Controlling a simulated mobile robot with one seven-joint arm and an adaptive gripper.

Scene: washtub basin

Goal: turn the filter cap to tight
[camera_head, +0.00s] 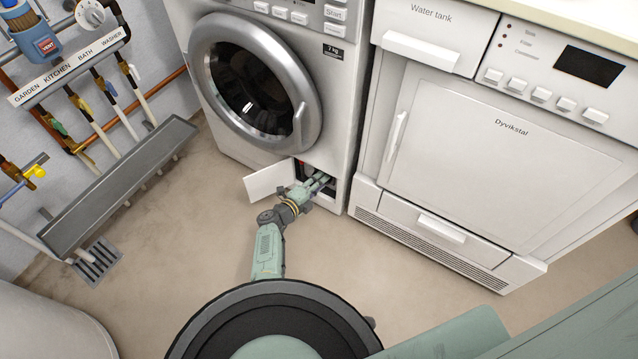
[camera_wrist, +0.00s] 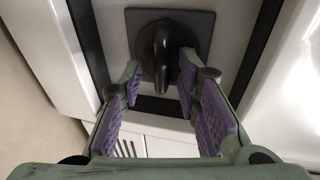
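The filter cap (camera_wrist: 163,45) shows in the wrist view as a black raised grip standing up and down on a dark grey square plate (camera_wrist: 200,22). My gripper (camera_wrist: 160,78) is open, with one purple-padded finger on each side of the grip's lower end. A gap shows between each finger and the grip, and I cannot tell how deep the fingers reach. In the head view my gripper (camera_head: 318,184) is at the small opening low on the washing machine (camera_head: 335,100). The cap is hidden there.
The opening's white flap (camera_head: 270,182) stands open to the left of my gripper. A dryer (camera_head: 510,140) stands close on the right. A grey trough (camera_head: 120,185) and pipes line the left wall, with a floor drain (camera_head: 97,261) below. The floor in front is mostly clear.

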